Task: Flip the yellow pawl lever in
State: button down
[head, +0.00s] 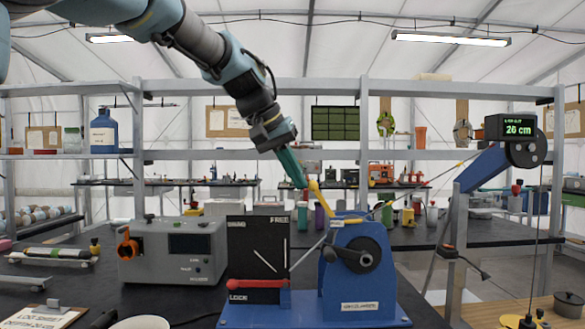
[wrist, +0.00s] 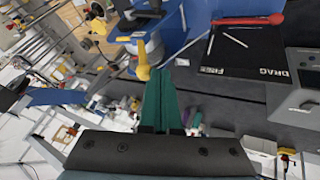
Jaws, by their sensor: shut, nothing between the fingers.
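The yellow pawl lever (head: 319,198) stands tilted on top of the blue winch housing (head: 340,287), its upper end leaning left. It also shows in the wrist view (wrist: 143,62), just beyond the fingertips. My gripper (head: 303,184) has green fingers that are shut and empty. They reach down from the upper left and end right beside the lever's upper end. In the wrist view the fingertips (wrist: 157,73) overlap or sit close to the lever's knob. I cannot tell whether they touch it.
A black panel (head: 257,250) marked DRAG, FREE and LOCK, with a red lever (head: 257,284) along its bottom, stands left of the winch. A grey instrument box (head: 172,255) is further left. A blue boom (head: 487,167) with a "20 cm" display (head: 511,127) rises at the right.

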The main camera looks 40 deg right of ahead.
jog(key=s+d+r+y+p, duration=0.1)
jog(key=p, duration=0.1)
jog(key=s+d+r+t+y+p, duration=0.1)
jog(key=p, duration=0.2)
jog(key=shift+d+r+m+t+p, duration=0.15)
jog(key=shift+r+m+t+p, duration=0.15)
jog(key=shift+p, duration=0.05)
jog(key=shift+s+d+p, duration=0.4)
jog(key=shift+d, duration=0.15)
jog(key=shift+r+p, duration=0.75)
jog(key=shift+p, duration=0.05)
jog(key=shift+r, duration=0.1)
